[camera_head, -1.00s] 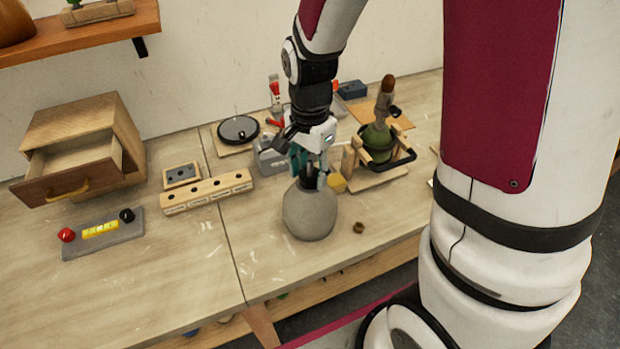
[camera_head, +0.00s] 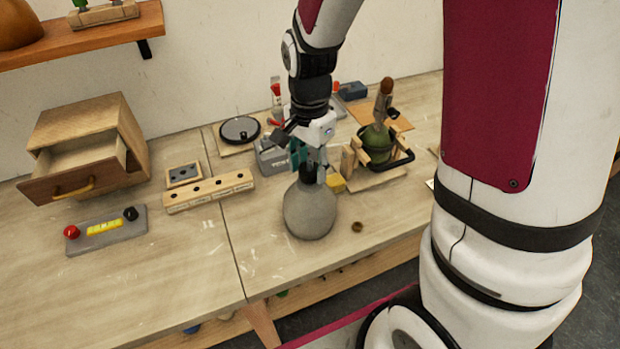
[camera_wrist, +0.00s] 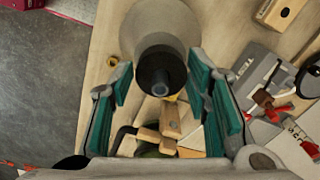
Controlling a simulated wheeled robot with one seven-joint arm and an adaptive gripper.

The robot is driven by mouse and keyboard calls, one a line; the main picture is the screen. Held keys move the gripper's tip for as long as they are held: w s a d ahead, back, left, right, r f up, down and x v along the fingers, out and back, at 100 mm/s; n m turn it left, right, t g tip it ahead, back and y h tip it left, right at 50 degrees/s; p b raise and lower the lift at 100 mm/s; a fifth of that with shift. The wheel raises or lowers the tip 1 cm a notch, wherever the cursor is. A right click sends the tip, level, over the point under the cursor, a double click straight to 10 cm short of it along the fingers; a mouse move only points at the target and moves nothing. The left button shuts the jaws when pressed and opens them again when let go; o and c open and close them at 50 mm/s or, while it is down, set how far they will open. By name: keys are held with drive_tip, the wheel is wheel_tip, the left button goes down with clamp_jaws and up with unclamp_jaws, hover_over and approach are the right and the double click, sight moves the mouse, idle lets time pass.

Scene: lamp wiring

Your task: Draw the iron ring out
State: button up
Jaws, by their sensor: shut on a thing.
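A round grey flask (camera_head: 309,212) with a dark neck (camera_head: 306,173) stands upright near the table's front edge. In the wrist view its dark neck (camera_wrist: 160,66) has a blue-grey tip (camera_wrist: 164,88) at its centre. My gripper (camera_head: 308,172) is directly above the flask. The flask's inside is hidden.
A green round object in a wooden stand (camera_head: 377,146) is close behind right. A holed wooden block (camera_head: 208,191), a grey panel with red and black knobs (camera_head: 105,232) and an open drawer box (camera_head: 78,140) are left. The table front left of the flask is clear.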

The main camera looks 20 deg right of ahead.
wheel_tip(320, 180, up, 13)
drive_tip(key=p, duration=0.5)
idle(1.9)
idle(0.4)
